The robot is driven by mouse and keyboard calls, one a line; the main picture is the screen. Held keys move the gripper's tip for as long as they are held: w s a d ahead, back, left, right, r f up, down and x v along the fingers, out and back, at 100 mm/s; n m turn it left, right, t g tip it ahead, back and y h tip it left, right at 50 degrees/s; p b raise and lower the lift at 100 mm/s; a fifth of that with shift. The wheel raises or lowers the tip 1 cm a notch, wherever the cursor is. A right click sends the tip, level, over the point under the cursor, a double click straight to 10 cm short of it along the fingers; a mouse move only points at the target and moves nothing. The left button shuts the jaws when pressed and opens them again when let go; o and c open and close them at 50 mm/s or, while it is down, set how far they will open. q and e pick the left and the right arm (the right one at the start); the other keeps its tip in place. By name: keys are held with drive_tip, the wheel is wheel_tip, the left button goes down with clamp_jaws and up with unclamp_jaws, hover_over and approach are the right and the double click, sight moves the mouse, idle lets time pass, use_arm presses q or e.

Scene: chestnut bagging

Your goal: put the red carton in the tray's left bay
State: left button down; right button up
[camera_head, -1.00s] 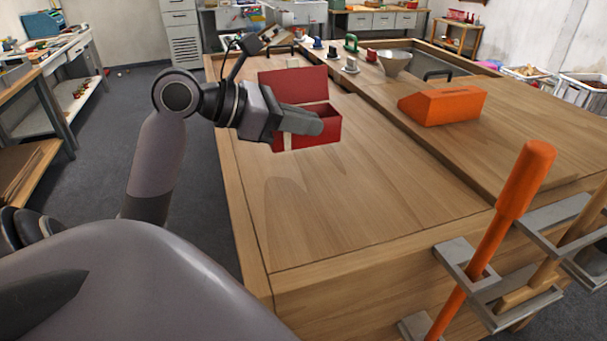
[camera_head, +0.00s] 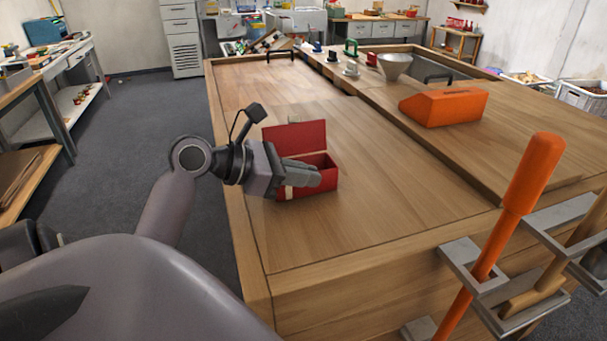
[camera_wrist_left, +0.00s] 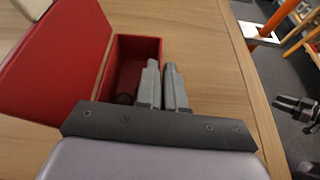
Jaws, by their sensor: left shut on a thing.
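The red carton (camera_head: 312,181) has its lid standing open and is over the near left part of the wooden bench. It also shows in the left wrist view (camera_wrist_left: 139,46), with the lid at left and a small dark round thing inside. My left gripper (camera_head: 308,174) is shut on the carton's wall, fingers pointing down into its open side; the fingers (camera_wrist_left: 164,82) are close together. Whether the carton touches the bench is unclear. A dark shape at the right edge of the wrist view looks like my right gripper (camera_wrist_left: 285,101); its jaws are too small to read. I cannot make out the tray.
An orange box (camera_head: 445,107) stands on the raised right part of the bench (camera_head: 370,215). A metal funnel (camera_head: 394,66) and several small tools stand farther back. An orange-handled tool (camera_head: 533,172) rises from a rack at the near right. The bench middle is clear.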

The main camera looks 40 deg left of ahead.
use_arm(q)
drive_tip(key=c, duration=1.2)
unclamp_jaws()
drive_tip(key=shift+f, duration=0.1)
drive_tip(key=shift+c, duration=0.2)
